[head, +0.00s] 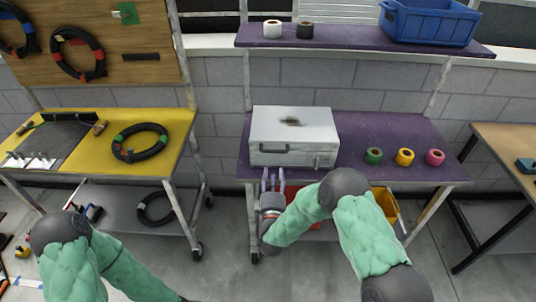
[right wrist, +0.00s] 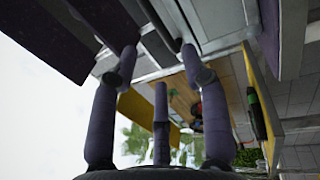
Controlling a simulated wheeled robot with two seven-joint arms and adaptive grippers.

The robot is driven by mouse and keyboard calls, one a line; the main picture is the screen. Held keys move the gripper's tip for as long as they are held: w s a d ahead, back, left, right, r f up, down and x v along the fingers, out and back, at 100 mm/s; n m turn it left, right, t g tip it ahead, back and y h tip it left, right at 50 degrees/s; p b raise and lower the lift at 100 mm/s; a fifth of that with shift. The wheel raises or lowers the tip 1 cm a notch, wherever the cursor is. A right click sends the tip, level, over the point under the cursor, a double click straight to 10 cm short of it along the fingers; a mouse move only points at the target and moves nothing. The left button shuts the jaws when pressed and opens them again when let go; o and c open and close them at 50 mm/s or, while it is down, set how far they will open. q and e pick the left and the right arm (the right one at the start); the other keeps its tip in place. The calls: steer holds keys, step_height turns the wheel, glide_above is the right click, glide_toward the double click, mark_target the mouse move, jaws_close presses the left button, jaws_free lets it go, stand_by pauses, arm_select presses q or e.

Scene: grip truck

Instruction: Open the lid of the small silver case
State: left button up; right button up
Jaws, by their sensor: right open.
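The small silver case (head: 293,130) stands on the purple table, lid closed, with a dark smudge on top. Its front face has a dark handle (head: 273,148) at left and a latch (head: 318,160) at right. My right gripper (head: 270,182) is open, just below and in front of the case's front face, fingers pointing toward it. The right wrist view shows its spread purple fingers (right wrist: 160,58) with nothing between them, close to a grey surface (right wrist: 215,18) that looks like the case. I cannot tell whether they touch it. My left arm is at lower left; its gripper is out of frame.
Green, yellow and pink rolls (head: 405,157) stand on the purple table (head: 385,128) right of the case. A shelf (head: 350,40) above holds two rolls and a blue crate (head: 430,22). A yellow table (head: 178,150) with a coiled cable is at left. A red bin and a yellow bin sit below.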

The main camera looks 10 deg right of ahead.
mark_target(274, 152)
steer(key=b+x, duration=0.1)
steer(key=x, duration=0.9)
steer(key=shift+w+d+r+b, duration=0.15)
steer(key=shift+w+b, duration=0.2)
jaws_close()
